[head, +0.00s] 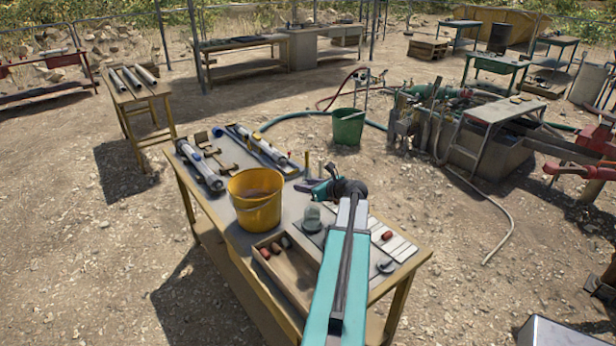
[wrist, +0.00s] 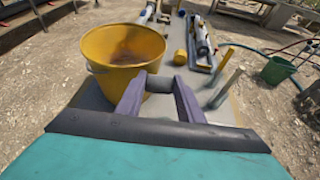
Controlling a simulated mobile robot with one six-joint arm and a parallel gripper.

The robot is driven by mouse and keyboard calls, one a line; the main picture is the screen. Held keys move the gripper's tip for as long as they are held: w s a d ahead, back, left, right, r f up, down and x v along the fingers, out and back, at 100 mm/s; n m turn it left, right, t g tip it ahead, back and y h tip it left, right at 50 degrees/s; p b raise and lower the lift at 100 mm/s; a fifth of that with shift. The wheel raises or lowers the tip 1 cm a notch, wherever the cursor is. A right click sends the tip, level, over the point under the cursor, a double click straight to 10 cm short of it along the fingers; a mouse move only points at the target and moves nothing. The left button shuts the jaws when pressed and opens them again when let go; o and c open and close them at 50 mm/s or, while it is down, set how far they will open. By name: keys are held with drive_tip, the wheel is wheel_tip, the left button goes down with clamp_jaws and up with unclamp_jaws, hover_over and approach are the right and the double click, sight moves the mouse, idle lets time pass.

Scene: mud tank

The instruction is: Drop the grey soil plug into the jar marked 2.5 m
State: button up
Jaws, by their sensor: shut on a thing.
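My gripper (head: 309,187) hangs above the work table, just right of the yellow bucket. A clear glass jar (head: 312,216) stands on the table below and near the gripper. No 2.5 m mark can be read. A wooden tray (head: 291,286) at the table's near edge holds small plugs: reddish-brown ones and a paler, greyish one (head: 286,242). A red plug (head: 387,236) lies among white cards (head: 403,250) at right.
The yellow bucket (head: 255,203) stands close to the gripper; it also fills the upper left of the wrist view (wrist: 115,75). Sampling tubes (head: 262,150) lie at the table's far end. Upright pegs (wrist: 228,85) stand right of the fingers. A green bucket (head: 348,127) is on the ground behind.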

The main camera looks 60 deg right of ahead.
drive_tip(key=shift+m+h, duration=0.5)
drive_tip(key=shift+h, duration=0.1)
drive_tip(key=s+d, duration=0.3)
drive_tip(key=shift+d+r, duration=0.25)
drive_tip(key=shift+d, duration=0.15)
drive_tip(key=shift+w+f, duration=0.1)
drive_tip(key=shift+f, duration=0.05)
drive_tip(key=shift+a+f+b, duration=0.1)
drive_tip(key=shift+f+b, duration=1.15)
drive_tip(key=shift+f, duration=1.6)
drive_tip(key=o, duration=1.2)
drive_tip(key=shift+c, duration=0.2)
